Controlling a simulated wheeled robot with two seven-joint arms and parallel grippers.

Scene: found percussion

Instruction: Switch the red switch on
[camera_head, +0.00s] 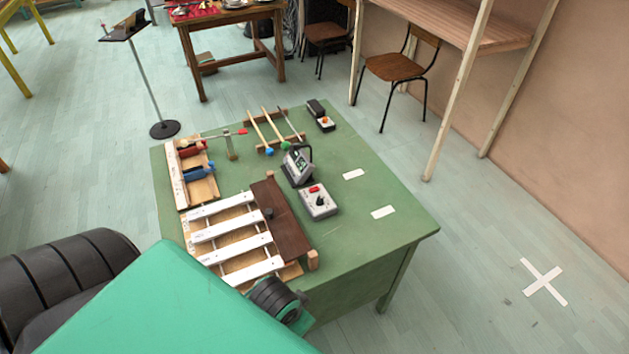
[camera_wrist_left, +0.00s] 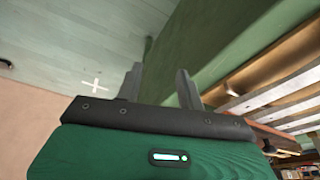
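The red switch (camera_head: 314,188) sits on top of a small light-grey box (camera_head: 319,203), beside a black knob, on the green table (camera_head: 372,245). The switch is too small to tell which way it is set. My left arm crosses the lower left of the head view, and its gripper fingers cannot be made out there. In the left wrist view my left gripper (camera_wrist_left: 160,76) has its two fingers apart with nothing between them. It is near the green table's side, apart from the switch box, which that view does not show. My right gripper is not in view.
A xylophone with white bars (camera_head: 232,229) and a brown board (camera_head: 281,221) lie left of the box. A grey device with a dial (camera_head: 297,165) stands just behind it. Mallets (camera_head: 268,127) and a box with an orange button (camera_head: 326,123) are farther back.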

